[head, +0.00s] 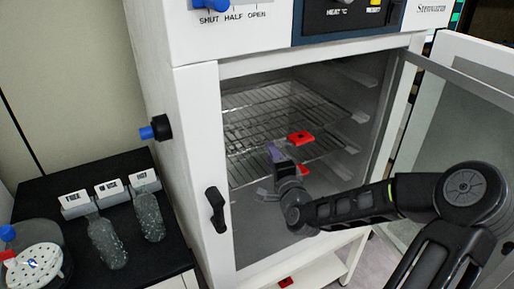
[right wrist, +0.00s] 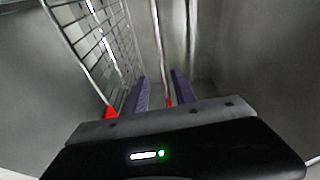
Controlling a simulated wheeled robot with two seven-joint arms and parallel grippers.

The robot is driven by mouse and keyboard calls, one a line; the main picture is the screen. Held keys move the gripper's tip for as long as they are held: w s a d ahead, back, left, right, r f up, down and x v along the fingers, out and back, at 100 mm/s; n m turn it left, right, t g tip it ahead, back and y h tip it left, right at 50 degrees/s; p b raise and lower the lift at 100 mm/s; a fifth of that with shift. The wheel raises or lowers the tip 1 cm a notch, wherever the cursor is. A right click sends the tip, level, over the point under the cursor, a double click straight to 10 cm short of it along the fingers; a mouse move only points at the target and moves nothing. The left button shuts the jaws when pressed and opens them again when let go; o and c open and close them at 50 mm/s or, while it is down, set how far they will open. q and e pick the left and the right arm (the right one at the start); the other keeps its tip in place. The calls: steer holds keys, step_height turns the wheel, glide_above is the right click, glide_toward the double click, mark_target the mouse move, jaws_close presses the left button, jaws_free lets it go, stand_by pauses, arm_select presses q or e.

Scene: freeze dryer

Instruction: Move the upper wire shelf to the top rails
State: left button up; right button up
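The upper wire shelf (head: 262,108) sits inside the open chamber, with a red tab (head: 300,138) on its front edge. The lower wire shelf (head: 240,172) is below it, its red tab (head: 303,169) partly hidden by my gripper. My right gripper (head: 277,153) is at the shelf fronts, left of the tabs. In the right wrist view its purple fingers (right wrist: 161,92) stand apart, with a thin edge-on shelf edge between them. A wire grid (right wrist: 88,40) with a red tab (right wrist: 110,112) lies left of them. I cannot tell which shelf is between them. My left gripper is out of view.
The dryer door (head: 455,110) stands open at the right, close to my right arm. The chamber's side walls carry rails (head: 360,117). A door latch (head: 215,208) sticks out on the left frame. A black side table (head: 135,165) holds bottles and labelled holders at the left.

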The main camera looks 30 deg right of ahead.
mark_target(268, 138)
steer(key=shift+m, duration=0.5)
steer(key=shift+d+r+x, duration=0.1)
steer(key=shift+d+x, duration=0.05)
steer(key=shift+x, duration=1.75)
steer(key=shift+d+r+x, duration=0.15)
steer(key=shift+d+x, duration=0.05)
steer(key=shift+x, duration=1.75)
steer(key=shift+s, duration=0.1)
jaws_close()
